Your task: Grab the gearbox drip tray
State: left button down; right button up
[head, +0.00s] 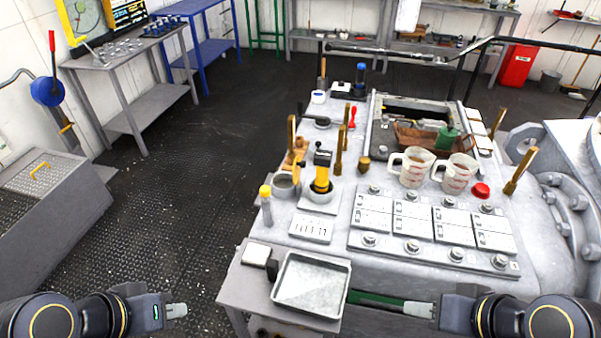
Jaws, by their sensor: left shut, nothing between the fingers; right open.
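A shallow light-grey metal tray (311,284), which looks like the drip tray, lies on a small grey stand (238,290) at the front of the large machine. It is rectangular with raised rims and appears empty. My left gripper (182,311) is at the lower left, shut and empty, to the left of the stand and apart from the tray. My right gripper (412,309) is at the lower right, open and empty, pointing left, to the right of the tray and apart from it. No gripper touches the tray.
A white block (256,254) and a small black item (272,270) sit beside the tray. The machine top (335,258) behind holds measuring jugs (411,167), a yellow-capped bottle (266,205) and brass handles (521,171). Open dark floor (170,215) lies to the left.

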aim_at(307, 284)
jog(key=k+j+u, duration=0.2)
jog(key=j, duration=0.2)
jog(key=j+u, duration=0.2)
jog(key=j, duration=0.15)
jog(key=k+j+u, duration=0.2)
jog(key=j, duration=0.25)
jog(key=i+l, duration=0.05)
jog(key=i, duration=0.05)
